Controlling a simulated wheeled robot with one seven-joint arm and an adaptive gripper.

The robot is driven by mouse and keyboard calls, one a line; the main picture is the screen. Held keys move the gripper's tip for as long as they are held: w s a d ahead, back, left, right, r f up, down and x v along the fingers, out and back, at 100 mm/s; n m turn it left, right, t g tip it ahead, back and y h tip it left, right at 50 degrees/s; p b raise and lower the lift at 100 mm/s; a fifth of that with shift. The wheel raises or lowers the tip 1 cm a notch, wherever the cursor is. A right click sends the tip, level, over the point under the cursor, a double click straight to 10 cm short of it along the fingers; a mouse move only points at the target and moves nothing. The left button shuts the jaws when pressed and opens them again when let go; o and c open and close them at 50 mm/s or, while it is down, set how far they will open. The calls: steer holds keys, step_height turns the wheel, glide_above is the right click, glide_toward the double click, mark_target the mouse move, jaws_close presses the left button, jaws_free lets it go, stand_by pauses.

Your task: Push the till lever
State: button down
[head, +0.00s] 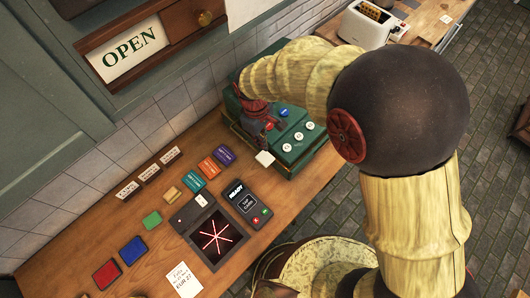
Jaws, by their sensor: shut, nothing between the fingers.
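The green till (296,152) stands on the wooden counter against the tiled wall, with several round white keys and red and blue buttons on top. My gripper (268,133) is shut and empty, small and dark red in this view, over the left part of the till. I cannot tell whether it touches the till. I cannot make out the till lever; my arm and gripper cover part of the till.
A card reader (245,202) marked READY and a dark panel with red lines (214,238) lie left of the till. Several coloured blocks and small cards lie on the counter (75,263). A toaster (366,25) stands at the back. An OPEN sign (131,49) hangs above.

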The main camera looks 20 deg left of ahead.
mark_target(265, 158)
steer(key=shift+f, duration=0.2)
steer(key=shift+s+d+f+b, duration=0.1)
steer(key=shift+d+f+b, duration=0.1)
steer(key=shift+f+b, duration=1.2)
steer(key=shift+d+f+b, duration=0.2)
steer(key=shift+f+b, duration=0.65)
steer(key=shift+f, duration=1.05)
